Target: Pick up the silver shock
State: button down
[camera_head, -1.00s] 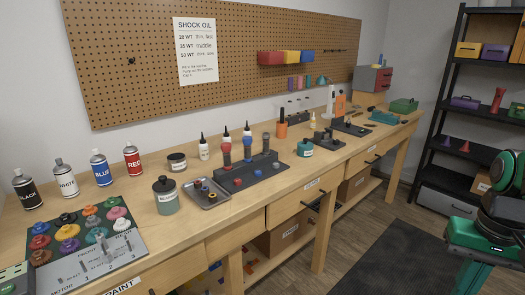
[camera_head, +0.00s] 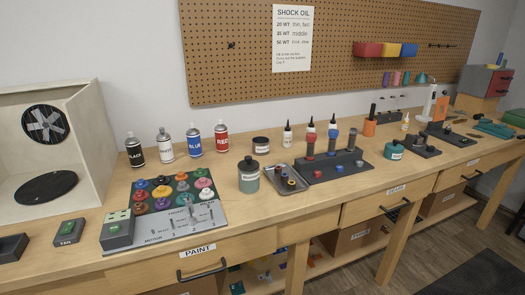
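A dark shock stand (camera_head: 340,174) sits on the workbench right of centre. Three upright shocks stand along its back: one with a red top (camera_head: 310,145), one with a blue top (camera_head: 332,140), and a grey one (camera_head: 351,141) at the right end. The grey one looks most like the silver shock, but it is too small to be certain. Red and blue round parts lie along the front of the stand. My gripper is not in view.
A metal tray (camera_head: 273,188) with small parts and a grey jar (camera_head: 248,178) stand left of the stand. White dropper bottles, one of them here (camera_head: 288,134), stand behind. A teal jar (camera_head: 394,150) is to the right. Paint cans and a button panel (camera_head: 205,217) are further left.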

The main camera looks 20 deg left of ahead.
aim_at(353, 132)
jog(key=z, duration=0.6)
jog(key=i, duration=1.2)
jog(key=u, duration=0.15)
